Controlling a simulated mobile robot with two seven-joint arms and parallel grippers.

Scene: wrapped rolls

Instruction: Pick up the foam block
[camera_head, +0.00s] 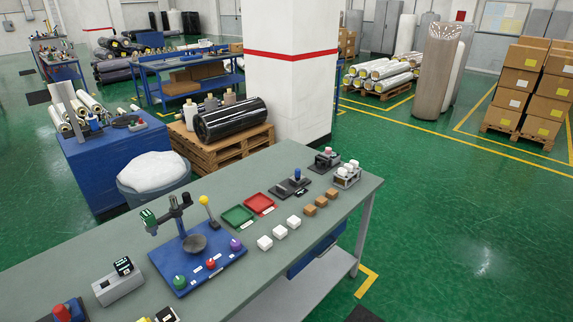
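A row of small blocks lies on the grey-green workbench (330,218). Three are white: a near white block (265,243), a middle white block (280,232) and a far white block (294,222). Three are brown: a near brown block (309,210), a middle brown block (321,202) and a far brown block (333,194). The white ones look like foam, but I cannot tell the material for sure. All stand apart near the bench's right edge. Neither of my grippers is in view.
A green tray (238,216) and a red tray (260,204) lie behind the white blocks. A blue board (173,263) with a stand and coloured knobs is to the left. A rack (347,180) holds white pieces at the far end.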

